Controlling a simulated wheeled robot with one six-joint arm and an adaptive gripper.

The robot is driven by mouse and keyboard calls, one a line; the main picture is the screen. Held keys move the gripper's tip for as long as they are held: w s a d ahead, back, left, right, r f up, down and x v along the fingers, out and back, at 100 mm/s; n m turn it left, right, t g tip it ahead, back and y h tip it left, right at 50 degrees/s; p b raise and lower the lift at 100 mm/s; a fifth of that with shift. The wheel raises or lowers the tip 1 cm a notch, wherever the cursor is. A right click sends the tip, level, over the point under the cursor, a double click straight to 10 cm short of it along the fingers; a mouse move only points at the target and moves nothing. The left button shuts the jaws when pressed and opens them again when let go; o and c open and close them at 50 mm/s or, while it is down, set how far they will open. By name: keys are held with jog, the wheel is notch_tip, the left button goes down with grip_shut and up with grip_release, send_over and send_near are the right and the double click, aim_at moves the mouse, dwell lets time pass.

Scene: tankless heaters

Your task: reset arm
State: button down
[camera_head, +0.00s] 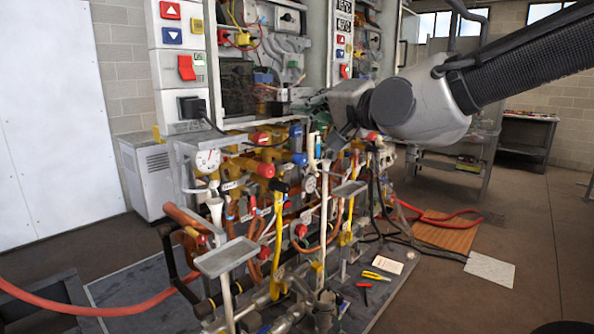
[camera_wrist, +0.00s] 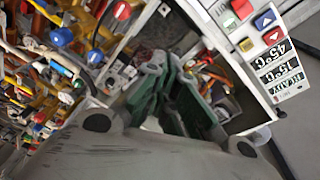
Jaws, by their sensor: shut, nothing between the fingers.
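My gripper (camera_head: 302,101) is at the end of my arm, which reaches in from the upper right in the head view. It is in front of the tankless heater panels, just above the valve and pipe rack. In the wrist view my gripper (camera_wrist: 165,80) has dark green finger pads and points at the open inside of a heater unit. The fingers are shut and hold nothing. Their exact gap to the heater parts cannot be told. The nearer heater panel (camera_head: 182,75) has red and blue arrow buttons and a red switch. A second heater panel (camera_head: 342,40) stands to its right.
Below my gripper is a dense rack with colored valves, pipes and a pressure gauge (camera_head: 208,160). Small metal trays (camera_head: 226,257) stick out in front. Red hoses and cables lie on the floor. Open floor (camera_head: 530,230) is at the right, with a workbench (camera_head: 525,140) behind.

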jog(key=d+f+n+g+h, duration=0.2)
jog(key=d+f+h, duration=0.4)
jog(key=d, duration=0.7)
jog(key=s+d+f+n+g+h, duration=0.1)
jog(key=s+d+f+g+h, duration=0.1)
jog(key=s+d+f, duration=0.2)
jog(key=s+d+f+g+h, duration=0.2)
jog(key=s+d+f, duration=0.2)
jog(key=s+d, duration=0.4)
jog(key=s+d+f+n+g+h, duration=0.1)
jog(key=s+d+f+g+h, duration=0.1)
jog(key=s+d, duration=0.4)
jog(key=d+f+g, duration=0.1)
jog(key=d+f, duration=0.1)
jog(key=d, duration=0.2)
jog(key=shift+s+f+n, duration=0.25)
jog(key=shift+f+n, duration=0.05)
jog(key=shift+f, duration=0.1)
